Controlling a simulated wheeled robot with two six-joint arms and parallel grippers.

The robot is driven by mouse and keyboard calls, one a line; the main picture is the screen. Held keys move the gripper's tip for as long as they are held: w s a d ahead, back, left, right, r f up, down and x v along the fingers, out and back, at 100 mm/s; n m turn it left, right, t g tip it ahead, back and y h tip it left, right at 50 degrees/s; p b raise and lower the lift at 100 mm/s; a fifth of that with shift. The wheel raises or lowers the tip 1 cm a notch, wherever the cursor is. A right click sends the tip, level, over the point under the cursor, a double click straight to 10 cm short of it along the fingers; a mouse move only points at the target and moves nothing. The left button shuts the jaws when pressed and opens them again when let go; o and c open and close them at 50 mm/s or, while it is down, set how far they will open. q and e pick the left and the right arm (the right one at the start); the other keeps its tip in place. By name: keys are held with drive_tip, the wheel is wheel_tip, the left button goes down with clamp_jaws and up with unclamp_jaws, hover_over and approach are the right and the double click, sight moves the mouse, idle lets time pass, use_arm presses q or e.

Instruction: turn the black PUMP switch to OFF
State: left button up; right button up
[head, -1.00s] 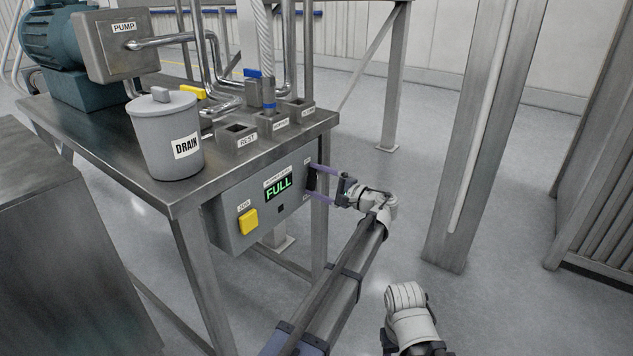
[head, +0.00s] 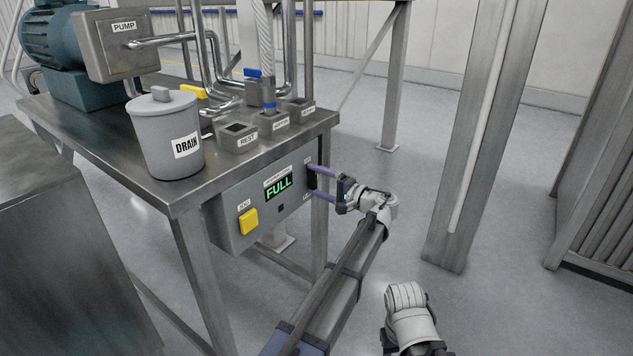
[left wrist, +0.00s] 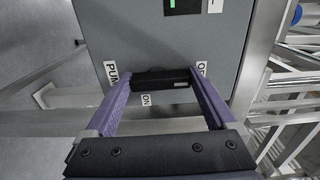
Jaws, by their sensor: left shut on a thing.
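The black PUMP switch (head: 312,178) sits at the right end of the grey control box front. In the left wrist view the switch (left wrist: 162,80) lies across between my two purple fingers, with a small pale mark near its right end. My left gripper (head: 314,181) is shut on it, one finger at each end; it also shows in the left wrist view (left wrist: 163,82).
The box carries a green FULL display (head: 279,187) and a yellow button (head: 249,221). A grey DRAIN bucket (head: 168,140) and several labelled sockets stand on the steel table (head: 190,197). A steel post (head: 470,150) rises to the right. The floor between is clear.

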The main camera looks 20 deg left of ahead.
use_arm(q)
drive_tip(key=o, duration=1.1)
drive_tip(key=shift+c, duration=0.2)
drive_tip(key=v, duration=0.8)
drive_tip(key=s+a+f+n+g+h, duration=0.1)
drive_tip(key=s+a+f+g+h, duration=0.1)
drive_tip(key=s+a+f+h, duration=0.4)
drive_tip(key=s+a+f+n+g+h, duration=0.1)
drive_tip(key=s+a+f+g+h, duration=0.1)
drive_tip(key=s+f, duration=0.65)
drive_tip(key=s+d+f+n+g+h, duration=0.1)
drive_tip(key=s+d+f+h, duration=0.25)
drive_tip(key=s, duration=0.25)
drive_tip(key=s+d+f+n+h, duration=0.1)
drive_tip(key=s+d+f+h, duration=0.1)
drive_tip(key=s+f+h, duration=0.4)
drive_tip(key=s+d+r+m+p, duration=0.1)
drive_tip(key=s+d+r+p, duration=0.1)
drive_tip(key=d+r+p, duration=0.2)
drive_tip(key=s+d+r+m+g+y+p, duration=0.1)
drive_tip(key=d+r+p, duration=0.3)
drive_tip(key=r+p, duration=0.5)
drive_tip(key=s+d+r+m+p, duration=0.2)
drive_tip(key=s+d+r+p, duration=0.1)
drive_tip(key=r+p, duration=0.4)
wheel_tip(320, 180, up, 2)
drive_tip(key=shift+s+d+r+y, duration=0.15)
drive_tip(key=shift+s+d+y, duration=0.25)
drive_tip(key=shift+d, duration=0.15)
